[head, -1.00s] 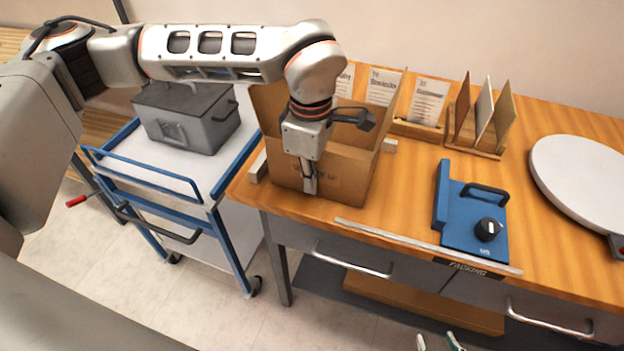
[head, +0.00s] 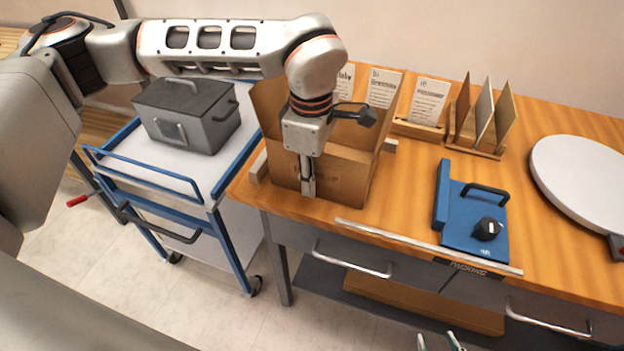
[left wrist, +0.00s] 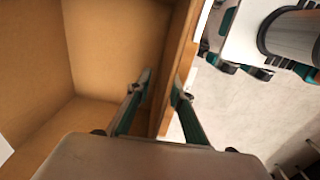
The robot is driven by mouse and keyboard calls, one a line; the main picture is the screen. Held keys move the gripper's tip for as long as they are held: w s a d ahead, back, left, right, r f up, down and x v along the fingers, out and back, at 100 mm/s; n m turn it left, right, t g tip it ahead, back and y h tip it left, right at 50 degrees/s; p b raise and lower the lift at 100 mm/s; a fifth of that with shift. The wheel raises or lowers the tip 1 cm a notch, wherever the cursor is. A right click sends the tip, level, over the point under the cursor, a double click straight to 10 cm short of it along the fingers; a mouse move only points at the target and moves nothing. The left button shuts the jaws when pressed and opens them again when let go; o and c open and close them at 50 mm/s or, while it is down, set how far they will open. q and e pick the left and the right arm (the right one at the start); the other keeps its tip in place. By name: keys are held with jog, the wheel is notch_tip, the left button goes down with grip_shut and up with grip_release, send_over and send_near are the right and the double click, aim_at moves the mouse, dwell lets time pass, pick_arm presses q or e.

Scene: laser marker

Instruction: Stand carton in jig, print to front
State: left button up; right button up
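The brown open-topped carton (head: 345,178) stands upright at the left end of the wooden table. Its flaps stand up. My left gripper (head: 308,190) reaches down at its front wall from above. The print is not readable. My right gripper (head: 438,342) shows only its parted, empty fingertips at the bottom edge.
A blue device with a knob (head: 472,222) stands right of the carton. A metal strip (head: 430,248) lies along the front edge. Card holders (head: 418,130), a divider rack (head: 480,140) and a white turntable (head: 585,175) stand further right. A blue cart (head: 150,170) holds a grey box (head: 187,115).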

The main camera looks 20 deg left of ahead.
pick_arm(q)
notch_tip(320, 180, up, 11)
jog(key=shift+s+p, duration=0.15)
jog(key=shift+p, duration=0.2)
dwell(0.3)
